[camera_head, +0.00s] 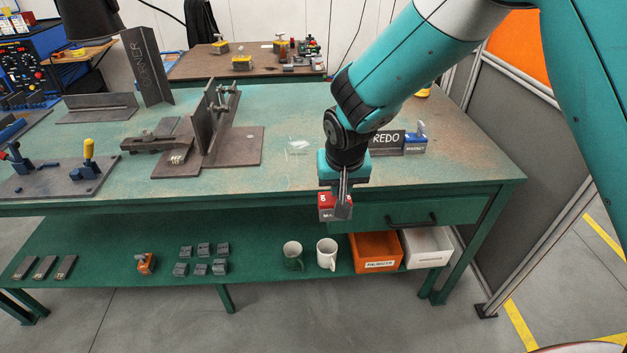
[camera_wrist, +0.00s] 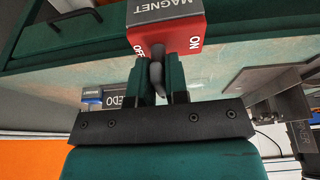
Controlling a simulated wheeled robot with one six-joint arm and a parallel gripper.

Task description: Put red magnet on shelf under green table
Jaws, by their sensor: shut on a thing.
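The red magnet (camera_head: 327,207), a red block with a dark lower face, is held in front of the green table's (camera_head: 290,180) front edge, above shelf level. My gripper (camera_head: 344,188) points down and is shut on it. In the wrist view the red magnet (camera_wrist: 192,22) shows "MAGNET", "ON" and "OFF" labels, with the fingers of my gripper (camera_wrist: 158,72) closed around its grey switch or handle. The green lower shelf (camera_head: 110,250) lies under the tabletop, below and behind the magnet. Part of the tabletop behind my wrist is hidden.
A drawer (camera_head: 455,212) is right. A blue magnet (camera_head: 414,146) stands on top.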

